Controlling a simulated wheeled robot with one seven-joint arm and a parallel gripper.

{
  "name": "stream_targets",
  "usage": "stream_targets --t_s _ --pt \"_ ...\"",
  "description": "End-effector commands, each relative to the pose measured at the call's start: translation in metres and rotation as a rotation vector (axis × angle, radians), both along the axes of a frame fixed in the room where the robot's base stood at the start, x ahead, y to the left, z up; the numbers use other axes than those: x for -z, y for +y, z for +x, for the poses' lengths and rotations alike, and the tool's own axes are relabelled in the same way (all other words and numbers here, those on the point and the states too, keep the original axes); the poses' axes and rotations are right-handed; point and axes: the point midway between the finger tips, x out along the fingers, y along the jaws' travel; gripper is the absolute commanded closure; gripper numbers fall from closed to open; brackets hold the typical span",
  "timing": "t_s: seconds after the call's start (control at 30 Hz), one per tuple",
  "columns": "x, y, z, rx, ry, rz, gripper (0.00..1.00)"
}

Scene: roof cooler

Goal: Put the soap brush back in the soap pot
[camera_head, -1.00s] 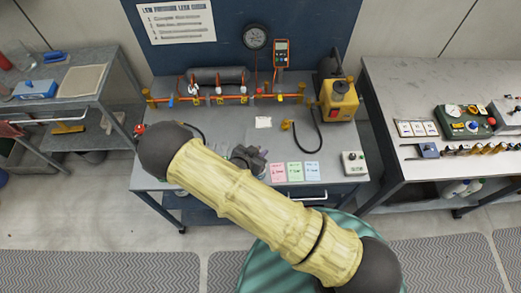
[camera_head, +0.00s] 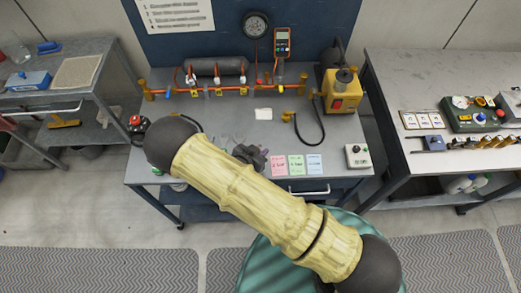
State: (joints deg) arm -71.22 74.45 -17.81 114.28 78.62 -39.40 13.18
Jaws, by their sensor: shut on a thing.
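My gripper (camera_head: 251,155) is a small dark shape over the front middle of the grey workbench (camera_head: 225,108), just past my yellow arm, which hides part of it. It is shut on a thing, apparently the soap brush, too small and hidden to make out. Faint pale grey shapes show on the bench side just left of the gripper; I cannot tell what they are. I cannot make out the soap pot; my arm covers part of the bench front.
On the bench are an orange pipe rig (camera_head: 225,90), a yellow pump (camera_head: 341,92) with a black hose, coloured cards (camera_head: 296,164), and a switch box (camera_head: 357,156). A red-topped button (camera_head: 135,121) is at the left. Side tables stand left and right.

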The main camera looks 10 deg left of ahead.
Motion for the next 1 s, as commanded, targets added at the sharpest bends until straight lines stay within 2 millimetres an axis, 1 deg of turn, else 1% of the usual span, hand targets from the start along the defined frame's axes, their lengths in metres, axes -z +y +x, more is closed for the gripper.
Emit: stream_targets --t_s 0.23,0.27,0.3,0.37,0.4,0.77,0.87,1.0 --pt "0.0 0.0 0.0 0.0 0.0 0.0 1.0" --pt "0.0 0.0 0.0 0.0 0.0 0.0 0.79" --pt "0.0 0.0 0.0 0.0 0.0 0.0 0.71" --pt "0.0 0.0 0.0 0.0 0.0 0.0 0.59" --pt "0.0 0.0 0.0 0.0 0.0 0.0 0.58" --pt "-0.002 0.001 -0.003 0.0 0.0 0.0 0.58" --pt "-0.006 0.005 -0.009 -0.001 -0.001 0.002 0.58" --pt "-0.016 0.011 -0.025 -0.002 0.001 0.003 0.58"
